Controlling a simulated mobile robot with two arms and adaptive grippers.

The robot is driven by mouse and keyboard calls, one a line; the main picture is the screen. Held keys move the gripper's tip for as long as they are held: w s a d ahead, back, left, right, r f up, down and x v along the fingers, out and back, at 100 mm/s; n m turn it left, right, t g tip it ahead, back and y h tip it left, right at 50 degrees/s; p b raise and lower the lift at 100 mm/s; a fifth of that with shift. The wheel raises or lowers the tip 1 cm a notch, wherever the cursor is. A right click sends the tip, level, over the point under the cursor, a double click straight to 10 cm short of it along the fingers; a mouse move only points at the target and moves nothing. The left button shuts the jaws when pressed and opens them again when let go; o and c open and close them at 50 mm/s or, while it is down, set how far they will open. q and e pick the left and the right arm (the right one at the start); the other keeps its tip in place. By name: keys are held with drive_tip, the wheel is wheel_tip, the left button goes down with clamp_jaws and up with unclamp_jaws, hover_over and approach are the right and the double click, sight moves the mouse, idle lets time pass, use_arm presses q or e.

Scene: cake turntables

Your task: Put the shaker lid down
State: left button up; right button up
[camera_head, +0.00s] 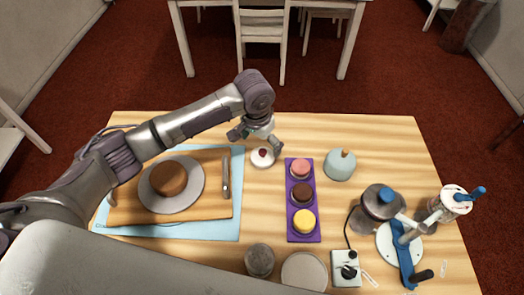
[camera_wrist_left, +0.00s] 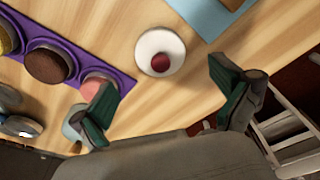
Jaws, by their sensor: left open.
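A small white round piece with a dark red knob (camera_head: 262,158) lies on the wooden table and looks like the shaker lid. It also shows in the left wrist view (camera_wrist_left: 160,53), lying on bare wood. My left gripper (camera_head: 257,142) is open and empty just behind it. In the left wrist view the two green-padded fingers of the left gripper (camera_wrist_left: 160,92) are spread wide, with the lid beyond them and nothing between them. My right gripper is not in view.
A purple tray (camera_head: 302,231) with several coloured round cakes stands right of the lid. A light blue dome (camera_head: 340,166) is farther right. A plate (camera_head: 158,201) with a brown cake is at left. Blue-handled equipment (camera_head: 405,250) fills the right front. The table's back edge is mostly clear.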

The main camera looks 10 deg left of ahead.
sight(260, 160)
use_arm(q)
wheel_tip(260, 160, up, 6)
drive_tip(key=shift+s+a, duration=0.15)
drive_tip(key=shift+s, duration=0.25)
drive_tip(key=shift+r, duration=0.1)
